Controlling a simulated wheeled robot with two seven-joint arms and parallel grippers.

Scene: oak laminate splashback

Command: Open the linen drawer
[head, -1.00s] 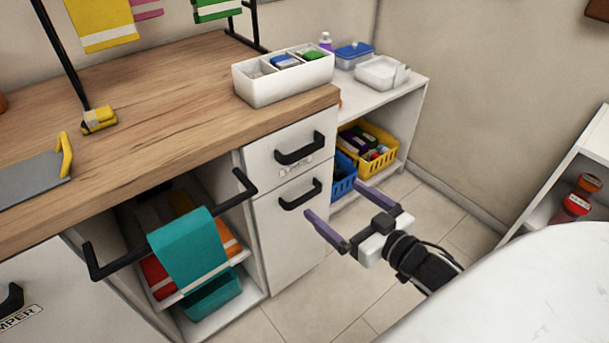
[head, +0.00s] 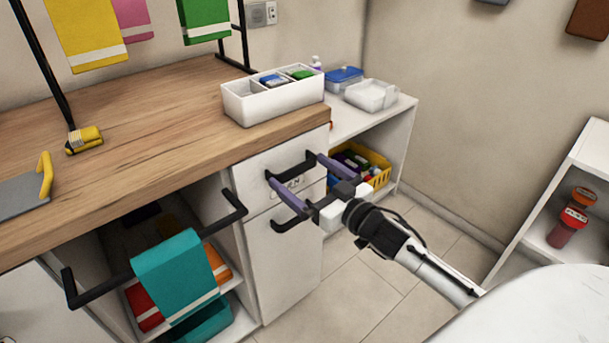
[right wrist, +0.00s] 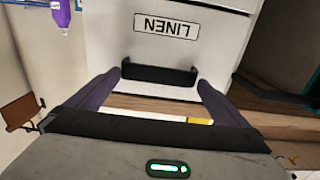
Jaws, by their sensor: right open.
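The linen drawer (head: 258,167) is the upper white drawer under the right end of the wooden counter, and it is shut. Its black bar handle (right wrist: 158,76) and its LINEN label (right wrist: 166,25), upside down, show in the right wrist view. My right gripper (head: 291,167) is open in front of the drawer. Its two purple fingers point at the drawer front, one near each end of the handle. The handle shows between the fingertips in the right wrist view; I cannot tell whether they touch it. My left gripper is not in view.
A second drawer (head: 280,262) with a black handle is below. A white divided box (head: 262,112) stands on the counter above. To the left, a rail (head: 104,286) holds a teal towel (head: 176,272). A low shelf with a yellow basket (head: 378,172) is at the right.

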